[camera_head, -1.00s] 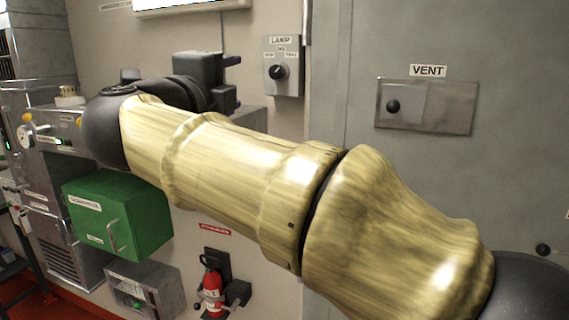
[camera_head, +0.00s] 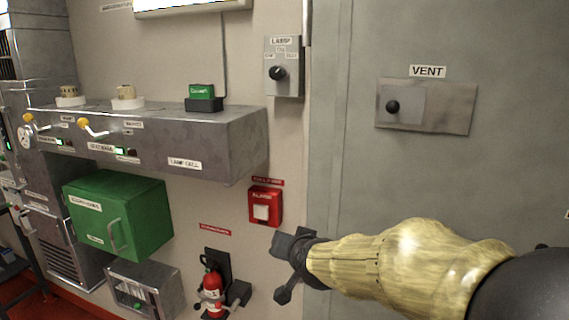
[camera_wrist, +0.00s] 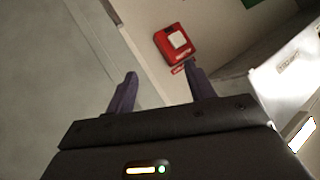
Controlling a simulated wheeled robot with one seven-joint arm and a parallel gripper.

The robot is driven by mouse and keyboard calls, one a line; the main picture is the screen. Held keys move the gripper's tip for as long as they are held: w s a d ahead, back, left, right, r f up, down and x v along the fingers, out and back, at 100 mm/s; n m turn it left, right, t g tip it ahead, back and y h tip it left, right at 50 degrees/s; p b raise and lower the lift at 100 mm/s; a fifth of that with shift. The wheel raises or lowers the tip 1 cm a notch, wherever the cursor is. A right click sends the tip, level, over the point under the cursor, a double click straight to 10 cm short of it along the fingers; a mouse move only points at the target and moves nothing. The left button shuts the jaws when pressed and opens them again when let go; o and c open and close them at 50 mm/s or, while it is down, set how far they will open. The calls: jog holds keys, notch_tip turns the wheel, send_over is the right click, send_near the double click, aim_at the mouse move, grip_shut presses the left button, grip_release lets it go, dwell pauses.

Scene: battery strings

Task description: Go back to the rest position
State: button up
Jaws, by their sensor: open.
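My gripper (camera_head: 281,268) is at the lower middle of the head view, below the red alarm box and in front of the wall near the grey door. My arm reaches in from the lower right. In the wrist view, the two dark fingers of my gripper (camera_wrist: 160,76) are spread apart with nothing between them. A green block (camera_head: 201,92) sits in a dark holder on the grey shelf unit (camera_head: 225,150), above a label that appears to read lamp cell. Two pale round pieces stand farther left on the shelf.
The red alarm box (camera_head: 265,206) is on the wall, also in the wrist view (camera_wrist: 176,42). A green cabinet (camera_head: 118,215) hangs under the shelf. A fire extinguisher (camera_head: 212,290) is below. The lamp switch (camera_head: 283,67) and vent panel (camera_head: 427,106) are unobstructed.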

jog(key=s+d+f+n+g+h, duration=0.1)
jog(key=s+d+f+g, duration=0.3)
jog(key=s+d+f, duration=0.3)
jog(key=s+d+f+n+g+h, duration=0.1)
jog(key=s+d+f+g, duration=0.4)
jog(key=s+f, duration=0.6)
jog(key=shift+s+d+h, duration=0.4)
jog(key=shift+s+d, duration=0.25)
jog(key=shift+d, duration=0.25)
jog(key=shift+w, duration=0.2)
jog(key=shift+s+a, duration=0.1)
jog(key=shift+s, duration=0.1)
